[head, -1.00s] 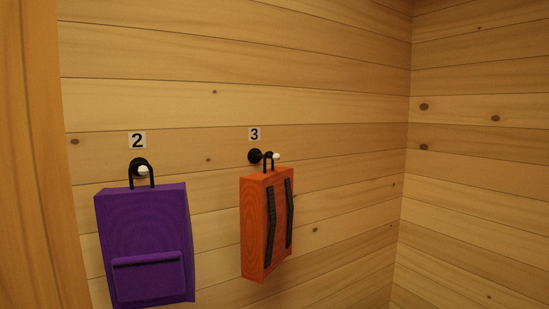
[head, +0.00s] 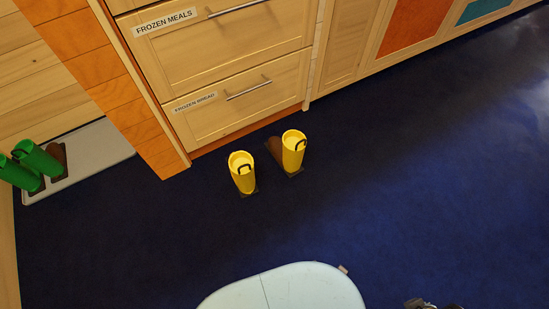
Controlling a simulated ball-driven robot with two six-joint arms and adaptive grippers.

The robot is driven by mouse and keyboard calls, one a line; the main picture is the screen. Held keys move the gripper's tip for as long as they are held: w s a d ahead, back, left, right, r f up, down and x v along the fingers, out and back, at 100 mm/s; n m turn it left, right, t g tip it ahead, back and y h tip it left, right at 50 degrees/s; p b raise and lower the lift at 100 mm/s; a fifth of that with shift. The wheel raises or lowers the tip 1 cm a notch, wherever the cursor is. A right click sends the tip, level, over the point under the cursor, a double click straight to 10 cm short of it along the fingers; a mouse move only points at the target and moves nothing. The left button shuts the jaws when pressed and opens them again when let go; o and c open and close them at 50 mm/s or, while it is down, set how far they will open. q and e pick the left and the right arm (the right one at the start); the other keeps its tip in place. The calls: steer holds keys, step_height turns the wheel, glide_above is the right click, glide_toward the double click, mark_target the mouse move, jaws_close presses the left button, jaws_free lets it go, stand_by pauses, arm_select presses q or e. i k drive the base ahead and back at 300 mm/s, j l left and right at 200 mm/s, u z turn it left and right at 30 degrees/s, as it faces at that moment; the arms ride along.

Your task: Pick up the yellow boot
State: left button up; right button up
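Two yellow boots stand on the dark blue floor in front of the drawers in the head view. The left yellow boot (head: 242,174) is upright, with a dark loop at its top. The right yellow boot (head: 293,152) stands a little farther back, also with a dark loop, and a brown part shows beside it. The two are a short gap apart. A small dark piece of my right gripper or arm shows at the bottom edge, right of centre, far from the boots; its fingers are not visible. My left gripper is out of view.
Wooden drawers (head: 240,100) labelled frozen meals and frozen bread stand behind the boots. Green boots (head: 38,158) are on a pale tray (head: 100,150) at the left. An orange-brown wooden panel edge (head: 130,105) stands between. Open floor (head: 400,190) lies to the right.

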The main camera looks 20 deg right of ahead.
mark_target(240, 164)
steer(key=z, duration=0.1)
steer(key=i+j+z, duration=0.2)
steer(key=j, duration=0.2)
steer(key=i+j+z, duration=0.2)
steer(key=j, duration=0.2)
steer(key=j+z, duration=0.2)
steer(key=j, duration=0.2)
steer(key=j+z, duration=0.2)
steer(key=j, duration=0.25)
